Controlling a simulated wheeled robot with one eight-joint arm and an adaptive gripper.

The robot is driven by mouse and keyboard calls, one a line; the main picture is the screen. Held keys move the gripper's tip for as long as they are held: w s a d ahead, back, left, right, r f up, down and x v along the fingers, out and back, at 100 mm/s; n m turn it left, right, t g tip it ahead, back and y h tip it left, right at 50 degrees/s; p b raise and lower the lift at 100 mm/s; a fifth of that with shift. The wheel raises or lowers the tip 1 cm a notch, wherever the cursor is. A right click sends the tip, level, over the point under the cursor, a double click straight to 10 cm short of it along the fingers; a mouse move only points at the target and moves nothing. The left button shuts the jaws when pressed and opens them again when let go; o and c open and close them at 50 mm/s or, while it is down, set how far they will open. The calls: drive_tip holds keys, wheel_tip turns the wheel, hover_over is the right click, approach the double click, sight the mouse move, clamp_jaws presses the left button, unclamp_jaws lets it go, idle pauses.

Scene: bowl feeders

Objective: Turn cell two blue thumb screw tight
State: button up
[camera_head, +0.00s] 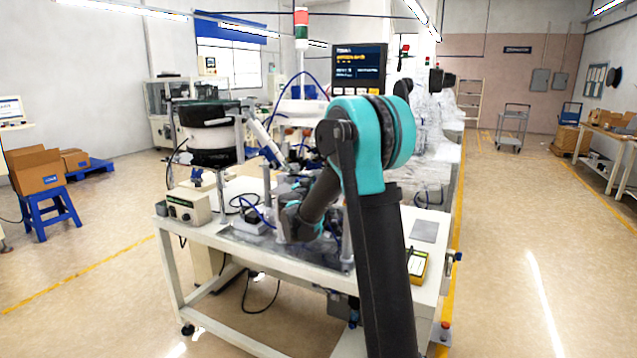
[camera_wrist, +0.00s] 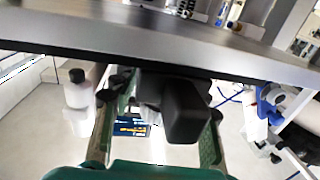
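In the wrist view the two green-faced fingers of my gripper (camera_wrist: 158,120) stand apart, with a dark block showing between them. I see nothing clasped by the fingers. A blue knob-like part (camera_wrist: 268,108) on a white fixture is right of the fingers and apart from them. I cannot tell which is cell two's thumb screw. My arm hides my gripper's fingers in the head view.
A grey plate edge (camera_wrist: 150,35) crosses the top of the wrist view close to my gripper. A bowl feeder (camera_head: 208,115), a control box (camera_head: 188,206) and a screen (camera_head: 357,68) crowd the table. A yellow device (camera_head: 417,265) lies at its right.

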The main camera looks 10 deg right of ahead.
drive_tip(key=v, duration=1.2)
